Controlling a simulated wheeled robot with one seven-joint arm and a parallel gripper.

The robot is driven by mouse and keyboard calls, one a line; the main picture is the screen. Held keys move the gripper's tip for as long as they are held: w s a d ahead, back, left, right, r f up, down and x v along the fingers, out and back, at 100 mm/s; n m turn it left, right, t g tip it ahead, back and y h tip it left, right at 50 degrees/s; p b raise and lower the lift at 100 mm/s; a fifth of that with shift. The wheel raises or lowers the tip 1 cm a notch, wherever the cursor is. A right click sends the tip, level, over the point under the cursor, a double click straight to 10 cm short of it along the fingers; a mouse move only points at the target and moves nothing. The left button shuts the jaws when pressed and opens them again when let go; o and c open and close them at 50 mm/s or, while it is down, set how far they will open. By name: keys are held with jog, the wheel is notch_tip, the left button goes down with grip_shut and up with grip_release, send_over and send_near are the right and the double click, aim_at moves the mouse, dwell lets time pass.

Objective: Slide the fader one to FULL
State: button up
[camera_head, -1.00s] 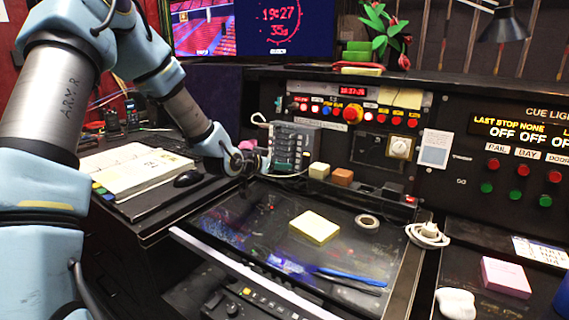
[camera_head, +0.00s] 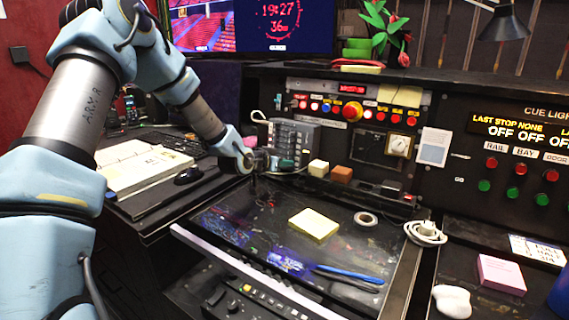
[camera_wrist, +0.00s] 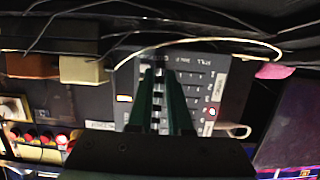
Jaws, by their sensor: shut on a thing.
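The grey fader panel (camera_head: 297,133) stands at the back of the desk, left of two small blocks. It fills the middle of the wrist view (camera_wrist: 205,85), with rows of small light marks and keys. My gripper (camera_head: 266,162) is at the panel's lower left front in the head view. In the wrist view my gripper's dark green fingers (camera_wrist: 160,72) reach over the panel face and are closed on a small cap, which the fingers mostly hide. I cannot read which fader it is, nor the FULL mark.
A cream block (camera_head: 318,167) and an orange-brown block (camera_head: 342,173) sit right of the panel. A pale cable (camera_wrist: 215,41) loops over the panel. A yellow pad (camera_head: 314,224) lies on the glossy desk top. An open notebook (camera_head: 135,168) and a mouse (camera_head: 188,176) are left.

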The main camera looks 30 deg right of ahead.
grip_shut()
jog(key=shift+w, duration=0.1)
dwell(0.8)
jog(key=w+a, duration=0.2)
jog(key=w, duration=0.1)
jog(key=w+a, duration=0.1)
jog(key=w, duration=0.1)
jog(key=shift+w+a+b, duration=0.1)
jog(key=shift+w+b, duration=0.1)
jog(key=shift+b, duration=0.1)
jog(key=o, duration=0.6)
grip_release()
jog(key=shift+o, duration=0.2)
jog(key=b+v, duration=0.2)
jog(key=v, duration=0.8)
jog(key=shift+s+a+r, duration=0.15)
jog(key=shift+s+a, duration=0.05)
jog(key=shift+a, duration=0.1)
